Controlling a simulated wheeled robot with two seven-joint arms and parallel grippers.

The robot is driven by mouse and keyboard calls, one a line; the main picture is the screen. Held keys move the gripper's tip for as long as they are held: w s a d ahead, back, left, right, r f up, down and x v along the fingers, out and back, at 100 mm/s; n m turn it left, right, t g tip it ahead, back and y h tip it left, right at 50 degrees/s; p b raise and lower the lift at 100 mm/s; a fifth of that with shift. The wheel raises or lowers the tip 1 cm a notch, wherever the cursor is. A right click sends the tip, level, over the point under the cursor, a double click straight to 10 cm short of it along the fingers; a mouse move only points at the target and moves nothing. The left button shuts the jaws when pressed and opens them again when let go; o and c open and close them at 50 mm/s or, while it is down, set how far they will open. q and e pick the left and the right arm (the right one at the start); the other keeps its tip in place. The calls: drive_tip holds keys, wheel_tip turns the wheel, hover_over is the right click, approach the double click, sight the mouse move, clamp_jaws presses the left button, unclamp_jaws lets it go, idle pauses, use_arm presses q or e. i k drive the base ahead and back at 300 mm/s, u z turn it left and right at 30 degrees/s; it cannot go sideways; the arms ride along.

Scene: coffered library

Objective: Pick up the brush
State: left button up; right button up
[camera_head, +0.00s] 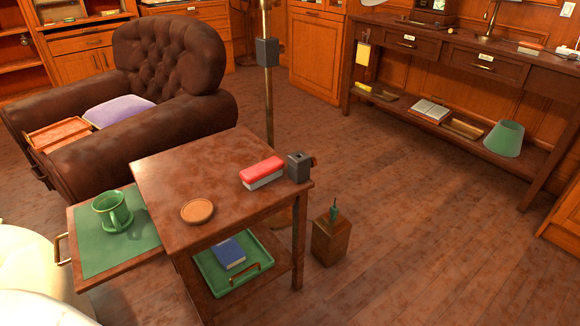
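The brush seems to be the block with a red top and pale grey underside (262,172). It lies on the brown side table (165,180), near its back right edge. Neither of my grippers is in view, so nothing is seen touching the brush.
A coaster (197,211) lies nearer the front. A green mug (112,211) stands on the pulled-out green-topped leaf (95,262).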

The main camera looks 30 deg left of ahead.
sight(255, 176)
drive_tip(key=i, duration=0.9)
drive_tip(key=u, duration=2.7)
